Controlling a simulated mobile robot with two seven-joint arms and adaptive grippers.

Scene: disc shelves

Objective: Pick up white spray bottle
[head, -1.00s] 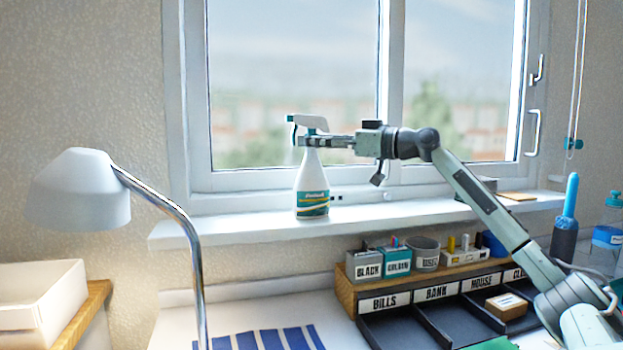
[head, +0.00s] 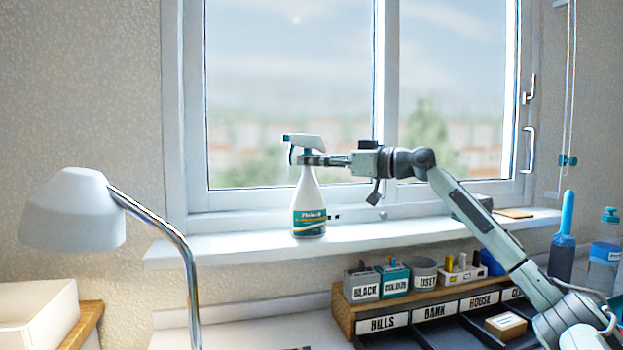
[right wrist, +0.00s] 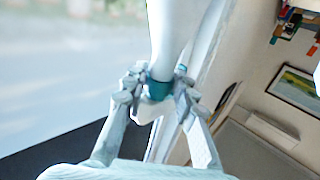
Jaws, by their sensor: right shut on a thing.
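The white spray bottle (head: 308,205) stands upright on the windowsill in the head view, with a teal label and a white and teal trigger head. My right gripper (head: 312,160) reaches in from the right and is shut on the bottle's neck, just under the trigger head. In the right wrist view, the fingers of my right gripper (right wrist: 157,92) press on both sides of the teal collar of the spray bottle (right wrist: 175,35). I cannot tell whether the bottle's base touches the sill. My left gripper is not in view.
The white windowsill (head: 390,232) is mostly clear. A desk lamp (head: 72,208) stands at the left. Below the sill are a wooden organizer (head: 345,318) with small boxes and labelled compartments. A blue-topped brush (head: 564,240) and a clear bottle (head: 604,252) stand at the right.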

